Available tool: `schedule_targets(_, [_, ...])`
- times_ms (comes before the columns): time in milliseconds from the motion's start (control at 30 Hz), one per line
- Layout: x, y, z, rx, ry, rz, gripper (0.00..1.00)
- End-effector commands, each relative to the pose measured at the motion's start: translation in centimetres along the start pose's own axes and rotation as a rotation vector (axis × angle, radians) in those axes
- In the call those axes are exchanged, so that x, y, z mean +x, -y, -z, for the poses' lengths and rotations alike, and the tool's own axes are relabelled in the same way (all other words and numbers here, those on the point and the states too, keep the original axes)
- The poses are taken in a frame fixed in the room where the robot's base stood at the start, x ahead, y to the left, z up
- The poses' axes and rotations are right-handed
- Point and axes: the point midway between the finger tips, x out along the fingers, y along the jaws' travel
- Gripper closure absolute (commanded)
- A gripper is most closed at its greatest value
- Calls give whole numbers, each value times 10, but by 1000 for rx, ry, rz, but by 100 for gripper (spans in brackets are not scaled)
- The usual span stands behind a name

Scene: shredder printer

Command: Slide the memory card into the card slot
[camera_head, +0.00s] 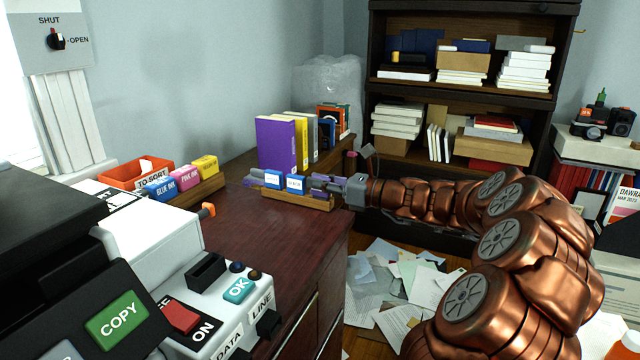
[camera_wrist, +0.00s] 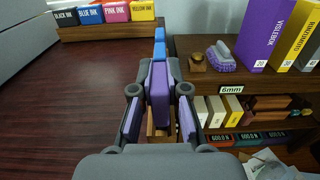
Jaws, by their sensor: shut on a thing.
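Two small blue cards with white labels stand upright at a wooden holder (camera_head: 310,203) on the dark red desk in the head view. The left card (camera_head: 272,180) is apart from my gripper. The right card (camera_head: 295,184) is at the fingertips of my gripper (camera_head: 318,184), which reaches in from the right and is shut on it. In the wrist view, my gripper (camera_wrist: 158,85) has its purple pads together in the middle, with blue card edges (camera_wrist: 160,48) just beyond them. The labels are too small to read, and the fingers hide the gripped part.
Upright books (camera_head: 276,145) stand behind the holder. Ink boxes (camera_head: 187,177) and an orange tray (camera_head: 135,173) are at the back left. A printer panel with COPY (camera_head: 117,320) and OK buttons fills the front left. The desk's middle (camera_head: 255,225) is clear.

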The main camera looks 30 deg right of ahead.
Motion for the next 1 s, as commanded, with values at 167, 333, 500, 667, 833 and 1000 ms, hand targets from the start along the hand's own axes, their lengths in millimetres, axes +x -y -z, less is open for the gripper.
schedule_targets(167, [0,0,2,-1,1,1,100])
schedule_targets(333, [0,0,2,0,1,0,100])
schedule_targets(500, [0,0,6,1,2,0,100])
schedule_targets(667, [0,0,6,0,2,1,73])
schedule_targets(833, [0,0,7,0,1,0,61])
schedule_targets(1000, [0,0,7,0,1,0,61])
